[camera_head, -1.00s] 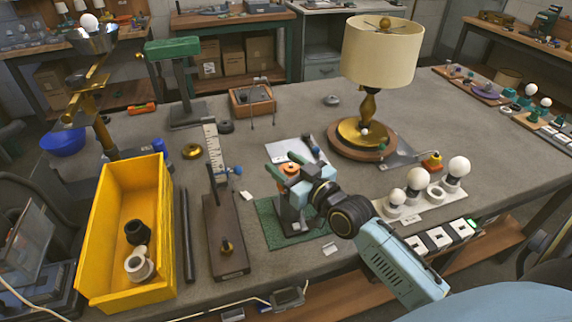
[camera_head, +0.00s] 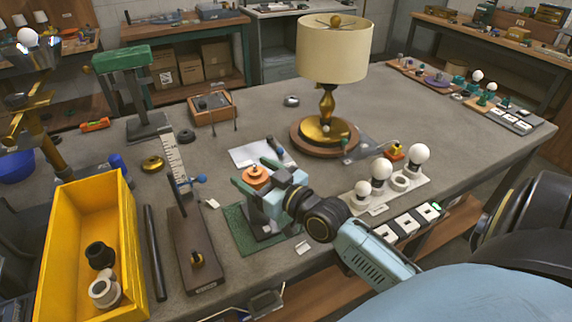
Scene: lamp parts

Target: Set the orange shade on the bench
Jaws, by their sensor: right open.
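The small round orange shade (camera_head: 257,174) shows near the middle of the bench (camera_head: 420,110), just beyond the green mat (camera_head: 238,236). My right gripper (camera_head: 256,178) reaches in from the lower right, above the mat. Its green fingers are open, and the shade appears between or just behind them. I cannot tell whether they touch it. The shade's lower part and what it rests on are hidden by the gripper. My left gripper is not in view.
A brass lamp with a cream shade (camera_head: 333,50) stands behind. A yellow bin (camera_head: 75,225) and a ruler stand (camera_head: 190,245) are to the left. White bulbs (camera_head: 382,168) on a strip are to the right.

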